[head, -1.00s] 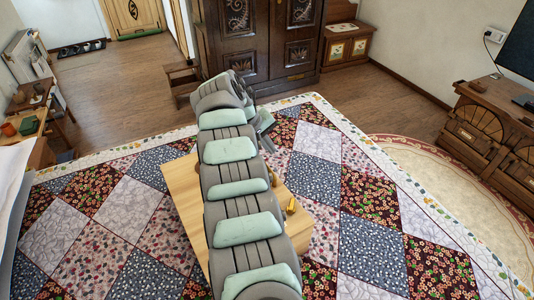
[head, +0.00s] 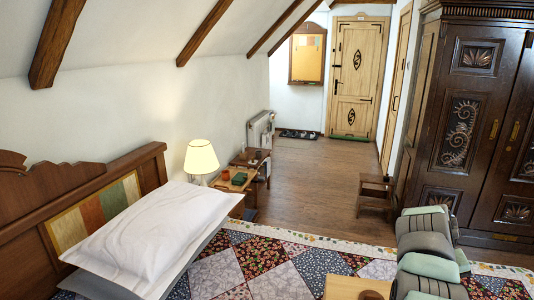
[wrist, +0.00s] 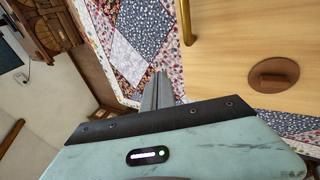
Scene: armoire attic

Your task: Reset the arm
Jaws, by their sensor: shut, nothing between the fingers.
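My arm (head: 430,258), grey with pale green pads, rises at the lower right of the head view, in front of the dark wardrobe. Its gripper end cannot be made out there. In the wrist view my gripper (wrist: 158,90) shows as two grey fingers close together, shut and empty. They point over the patchwork quilt (wrist: 140,35), beside the edge of a light wooden surface (wrist: 240,50). A brass handle (wrist: 187,22) and a round brown piece (wrist: 273,75) are on that surface. The fingers appear apart from everything.
The dark wardrobe (head: 462,130) stands at the right with a small wooden step stool (head: 375,195) beside it. A white pillow (head: 150,235) lies at the left by the headboard (head: 75,200). A lit lamp (head: 201,158) stands behind it. The wooden floor (head: 305,180) toward the door is open.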

